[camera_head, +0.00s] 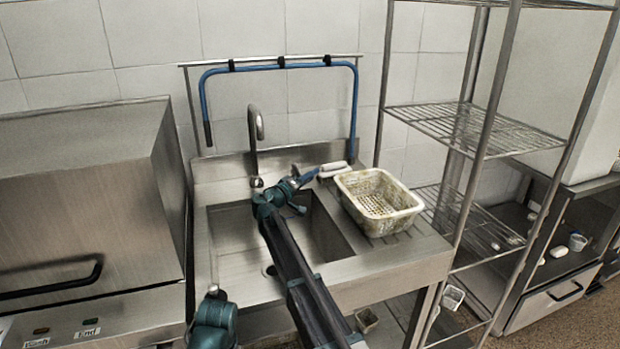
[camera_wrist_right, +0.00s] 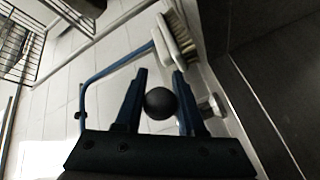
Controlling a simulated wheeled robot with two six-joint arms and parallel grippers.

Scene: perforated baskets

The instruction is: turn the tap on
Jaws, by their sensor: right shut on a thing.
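The tap (camera_head: 255,125) has a tall, bent metal spout and stands at the back of the steel sink (camera_head: 232,262). My right gripper (camera_head: 306,178) is low behind the basin, to the right of the spout's base, pointing right. In the right wrist view its fingers (camera_wrist_right: 160,76) are closed around a dark, ball-shaped knob (camera_wrist_right: 160,103). What the knob is attached to is hidden. Whether water runs from the spout cannot be told.
A white-handled brush (camera_head: 333,168) lies just beyond my right fingertips; its bristles show in the wrist view (camera_wrist_right: 182,32). A dirty perforated basket (camera_head: 388,226) stands on the drainboard. A blue hose (camera_head: 290,66) hangs behind. A steel machine (camera_head: 75,210) is left, a wire shelf (camera_head: 480,125) right.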

